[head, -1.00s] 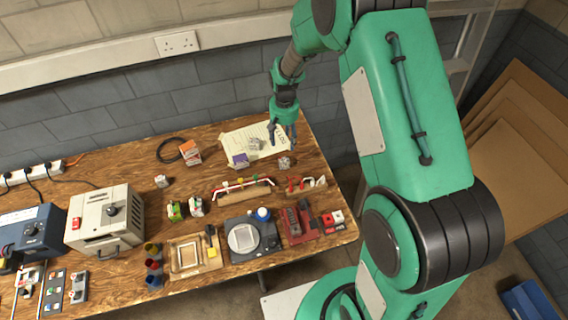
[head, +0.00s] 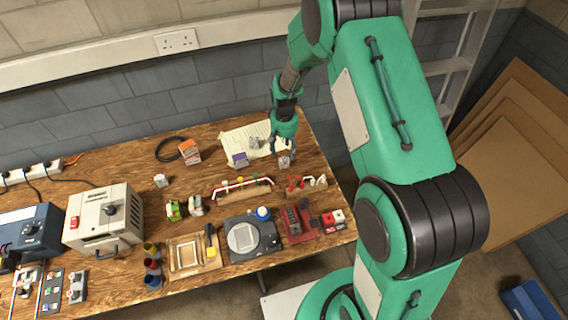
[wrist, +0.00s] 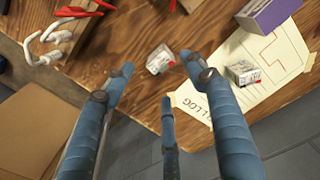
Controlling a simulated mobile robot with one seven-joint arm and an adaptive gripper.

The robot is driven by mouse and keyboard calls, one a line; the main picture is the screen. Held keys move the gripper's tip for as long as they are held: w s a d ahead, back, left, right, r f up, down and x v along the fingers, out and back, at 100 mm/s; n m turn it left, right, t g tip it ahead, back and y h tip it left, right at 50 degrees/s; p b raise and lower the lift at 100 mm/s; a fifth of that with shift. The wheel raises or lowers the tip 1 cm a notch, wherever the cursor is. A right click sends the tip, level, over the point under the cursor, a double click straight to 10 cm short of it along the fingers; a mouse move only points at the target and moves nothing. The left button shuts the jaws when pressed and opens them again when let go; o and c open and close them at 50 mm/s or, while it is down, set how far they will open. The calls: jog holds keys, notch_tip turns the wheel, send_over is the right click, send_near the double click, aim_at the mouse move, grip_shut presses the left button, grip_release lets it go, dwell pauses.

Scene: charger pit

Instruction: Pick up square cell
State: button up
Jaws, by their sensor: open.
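I cannot tell for sure which of the two is the square cell. My gripper (head: 281,148) is open and empty, pointing down just above the first block. In the wrist view its three blue fingers (wrist: 157,68) are spread apart.
A purple box (head: 240,160) stands by the paper sheet (head: 237,139). The bench edge is close on the right.

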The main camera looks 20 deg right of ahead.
aim_at(284, 158)
jog(key=shift+f, duration=0.9)
jog(key=shift+f+b, duration=0.65)
jog(key=shift+f, duration=1.95)
jog(key=shift+c, duration=0.3)
grip_shut()
jog(key=shift+r, duration=0.1)
jog(key=shift+r+p, duration=0.85)
jog(key=shift+r, duration=4.1)
